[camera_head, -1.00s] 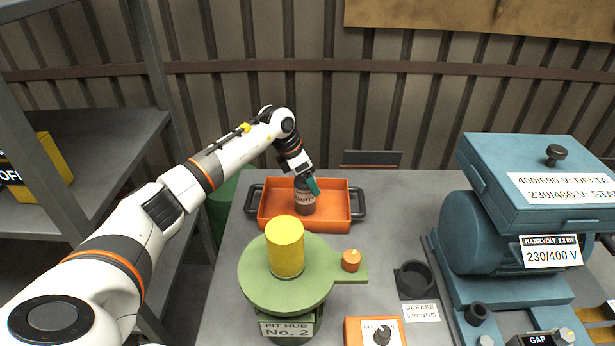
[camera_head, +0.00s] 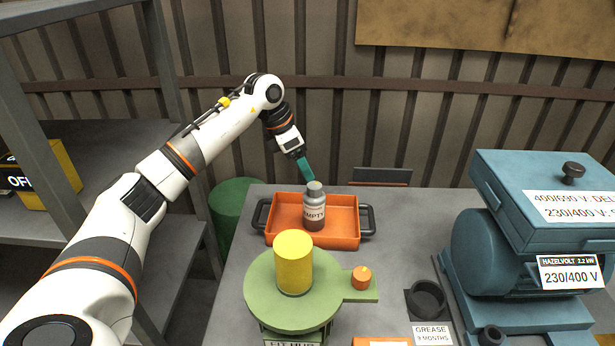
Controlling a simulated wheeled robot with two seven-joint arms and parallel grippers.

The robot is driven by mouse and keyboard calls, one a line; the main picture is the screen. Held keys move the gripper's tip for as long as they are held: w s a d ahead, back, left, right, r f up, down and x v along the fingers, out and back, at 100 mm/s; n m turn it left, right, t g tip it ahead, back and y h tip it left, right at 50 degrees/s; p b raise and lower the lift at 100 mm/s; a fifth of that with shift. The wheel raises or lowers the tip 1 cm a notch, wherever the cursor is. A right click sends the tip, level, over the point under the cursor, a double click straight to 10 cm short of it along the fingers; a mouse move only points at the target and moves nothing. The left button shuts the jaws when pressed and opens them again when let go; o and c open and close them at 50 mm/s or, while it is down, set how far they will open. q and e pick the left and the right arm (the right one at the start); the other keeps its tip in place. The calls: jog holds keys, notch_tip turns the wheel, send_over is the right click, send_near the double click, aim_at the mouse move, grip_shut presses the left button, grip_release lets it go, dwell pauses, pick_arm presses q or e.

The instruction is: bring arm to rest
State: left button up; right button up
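My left arm comes in from the left. The bottle stands upright in the orange tray (camera_head: 343,241), which has dark handles. My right arm and gripper do not show.
A green round fixture with a yellow cylinder (camera_head: 293,262) and an orange knob (camera_head: 361,277) stands before the tray. A blue motor (camera_head: 489,240) fills the right. A dark ring (camera_head: 427,298) lies between them. A grey shelf (camera_head: 168,238) and green drum (camera_head: 232,205) are at left.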

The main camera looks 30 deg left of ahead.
pick_arm(q)
jog(key=shift+s+a+r, duration=0.1)
jog(key=shift+s+r, duration=0.05)
jog(key=shift+r, duration=0.25)
